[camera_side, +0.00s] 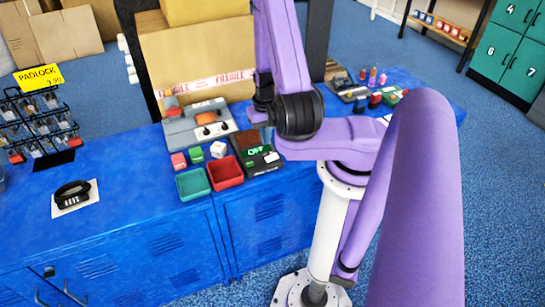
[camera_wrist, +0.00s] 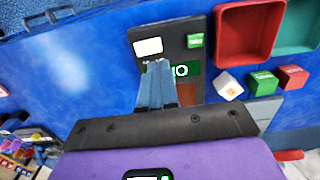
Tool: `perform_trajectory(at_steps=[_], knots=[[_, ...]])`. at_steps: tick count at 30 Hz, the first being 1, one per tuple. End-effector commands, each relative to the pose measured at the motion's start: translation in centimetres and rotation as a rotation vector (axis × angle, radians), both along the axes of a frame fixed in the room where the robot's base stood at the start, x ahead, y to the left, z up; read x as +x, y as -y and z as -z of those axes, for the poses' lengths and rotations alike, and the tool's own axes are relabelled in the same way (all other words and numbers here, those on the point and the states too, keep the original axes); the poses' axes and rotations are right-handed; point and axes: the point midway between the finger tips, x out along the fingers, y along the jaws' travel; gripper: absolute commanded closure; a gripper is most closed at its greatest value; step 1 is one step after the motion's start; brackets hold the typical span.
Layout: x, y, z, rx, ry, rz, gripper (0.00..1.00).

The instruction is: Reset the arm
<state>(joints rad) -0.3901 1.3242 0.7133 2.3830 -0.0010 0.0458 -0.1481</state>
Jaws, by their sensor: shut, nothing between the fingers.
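My gripper (camera_wrist: 157,68) shows in the wrist view with its two fingers together and nothing between them. Its fingertips are over a dark panel (camera_wrist: 178,35) and cover part of a green sign (camera_wrist: 183,70). In the side view the same dark panel (camera_side: 264,166) has a green sign reading OFF (camera_side: 256,151). There my gripper is mostly hidden behind my arm's dark joint, above the panel's back part. I cannot tell whether the fingertips touch the panel.
A green tray (camera_side: 193,196) and a red tray (camera_side: 226,184) stand left of the panel, with a red, a green and a white block behind them. A grey device (camera_side: 184,133) and cardboard boxes (camera_side: 197,62) stand behind.

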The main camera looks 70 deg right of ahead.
Motion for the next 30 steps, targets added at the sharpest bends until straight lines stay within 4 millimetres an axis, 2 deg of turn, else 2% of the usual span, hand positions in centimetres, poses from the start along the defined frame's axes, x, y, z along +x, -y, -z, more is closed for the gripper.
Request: perform_trajectory(at_steps=[7,10,21,30], knots=[[0.1,0.0,0.0,-0.001,0.001,-0.005,1.0],[0.8,-0.1,-0.4,-0.004,0.002,-0.03,1.0],[6.4,-2.6,-3.7,-0.006,0.006,-0.279,1.0],[9.4,-5.8,-6.6,-0.008,0.009,-0.497,1.0]])
